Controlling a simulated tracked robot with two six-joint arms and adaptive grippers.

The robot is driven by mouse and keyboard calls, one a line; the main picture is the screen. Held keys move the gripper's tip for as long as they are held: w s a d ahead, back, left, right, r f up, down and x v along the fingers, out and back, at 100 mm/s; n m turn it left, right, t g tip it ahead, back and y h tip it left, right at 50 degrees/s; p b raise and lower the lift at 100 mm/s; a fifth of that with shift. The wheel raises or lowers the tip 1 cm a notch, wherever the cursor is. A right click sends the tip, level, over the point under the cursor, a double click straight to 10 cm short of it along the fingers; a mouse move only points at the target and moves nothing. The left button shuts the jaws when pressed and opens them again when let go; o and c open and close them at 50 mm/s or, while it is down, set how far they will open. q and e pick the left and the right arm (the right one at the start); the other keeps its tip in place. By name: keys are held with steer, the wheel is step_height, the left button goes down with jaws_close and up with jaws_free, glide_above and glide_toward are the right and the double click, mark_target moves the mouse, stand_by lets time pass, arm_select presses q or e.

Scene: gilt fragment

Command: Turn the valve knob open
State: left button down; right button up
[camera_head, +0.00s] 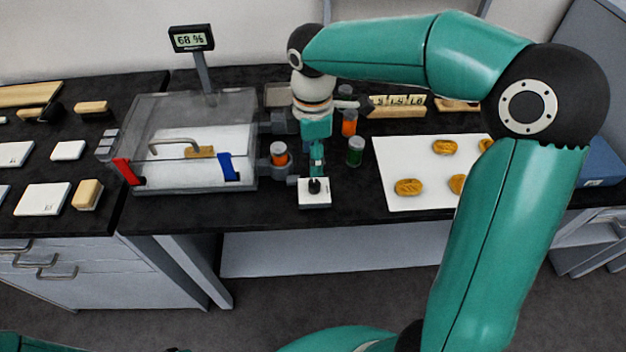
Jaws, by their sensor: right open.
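A small black knob (314,187) stands on a square white block (314,202) near the front edge of the black bench; it looks like the valve knob, but its turn position is too small to read. My right gripper (316,170) points down from above, directly over the knob. It is open, with its narrow teal fingers seen nearly edge-on; whether they touch the knob I cannot tell. A clear chamber (228,110) stands to the left, with a red latch (126,171) and a blue latch (229,167) at its front. My left gripper is not in view.
An orange-topped jar (280,158) sits in a grey holder beside the chamber. An orange jar (349,123) and a green jar (355,152) stand close right of my gripper. A white sheet (405,160) bears gilt pieces. A display (191,39) reads about 68 %.

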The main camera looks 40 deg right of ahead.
mark_target(313, 183)
step_height(313, 183, down, 9)
steer(key=shift+s+f, duration=0.1)
steer(key=shift+c, duration=0.4)
jaws_close()
